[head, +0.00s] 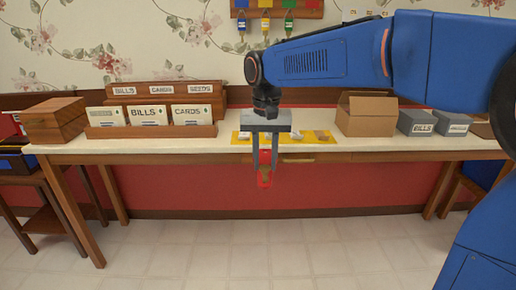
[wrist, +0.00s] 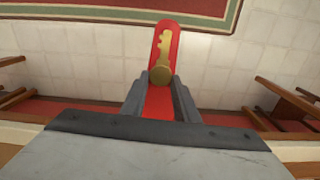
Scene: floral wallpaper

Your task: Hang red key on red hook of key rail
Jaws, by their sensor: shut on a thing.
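The red key (head: 265,181), a red tag with a gold key on it, is held between the fingers of my gripper (head: 265,164), out in front of the table edge and below the tabletop. In the wrist view the red key (wrist: 166,45) sticks out past the fingertips of my gripper (wrist: 159,82). The key rail (head: 277,13) is on the wall at the top, partly cut off by the picture edge. Blue, yellow and green tags hang on it; the red patch (head: 312,4) at its right end has no key under it. The red hook itself is too small to make out.
The long table (head: 200,146) carries a yellow mat (head: 318,139) with small items, a card rack (head: 150,130), a wooden box (head: 54,120), an open cardboard box (head: 366,116) and grey boxes (head: 417,122). The floor in front is clear. My arm spans the upper right.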

